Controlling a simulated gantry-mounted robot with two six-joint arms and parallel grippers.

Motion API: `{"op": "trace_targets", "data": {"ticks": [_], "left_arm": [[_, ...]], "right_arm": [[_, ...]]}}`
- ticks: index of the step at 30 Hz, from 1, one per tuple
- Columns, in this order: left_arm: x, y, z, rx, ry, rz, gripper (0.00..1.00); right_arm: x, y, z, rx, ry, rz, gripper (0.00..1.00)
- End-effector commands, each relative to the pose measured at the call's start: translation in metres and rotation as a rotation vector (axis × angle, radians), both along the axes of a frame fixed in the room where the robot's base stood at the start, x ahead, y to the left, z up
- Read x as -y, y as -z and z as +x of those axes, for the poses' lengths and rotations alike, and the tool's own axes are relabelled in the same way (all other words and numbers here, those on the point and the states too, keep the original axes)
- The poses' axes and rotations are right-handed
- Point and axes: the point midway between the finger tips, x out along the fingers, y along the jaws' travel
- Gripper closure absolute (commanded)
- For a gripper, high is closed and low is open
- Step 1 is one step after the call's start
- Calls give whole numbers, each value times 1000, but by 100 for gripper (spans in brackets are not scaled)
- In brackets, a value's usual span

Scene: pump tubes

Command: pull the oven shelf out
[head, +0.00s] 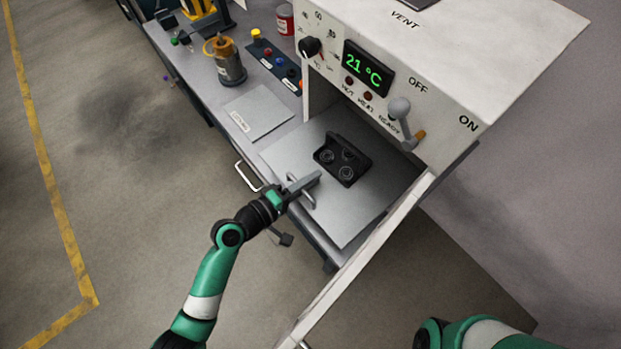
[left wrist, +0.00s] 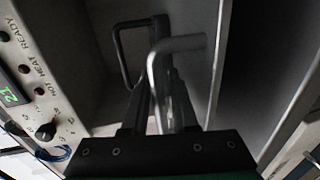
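The oven shelf (head: 345,228) is a flat grey plate at the oven's open front. A black holder with round sockets (head: 342,160) sits on it. A grey bar handle (head: 307,200) is at the shelf's front edge; a bent grey bar, apparently this handle, also shows in the left wrist view (left wrist: 178,46). My left gripper (head: 317,176) is at the handle, its fingers pointing toward the holder. In the left wrist view the fingers (left wrist: 172,100) look close together and overlap the bar; I cannot tell whether they grip it. My right gripper is out of the head view.
The white oven (head: 440,60) reads 21 °C and has a grey lever (head: 399,108). Its white door (head: 365,255) stands open right of the shelf.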

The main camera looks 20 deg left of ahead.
Motion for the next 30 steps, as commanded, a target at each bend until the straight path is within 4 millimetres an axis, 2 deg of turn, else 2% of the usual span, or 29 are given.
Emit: {"op": "trace_targets", "data": {"ticks": [5, 15, 18, 22, 30], "left_arm": [[-8, -4, -13, -2, -3, 1, 73], [-44, -20, -80, -1, -5, 0, 73], [-51, -22, -92, -1, -4, -1, 73], [-54, -23, -100, 0, -1, -1, 73], [-54, -23, -100, 0, 0, 0, 73]], "right_arm": [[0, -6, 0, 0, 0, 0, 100], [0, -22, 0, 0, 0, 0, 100], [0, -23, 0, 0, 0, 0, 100], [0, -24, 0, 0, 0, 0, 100], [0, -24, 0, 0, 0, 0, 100]]}}
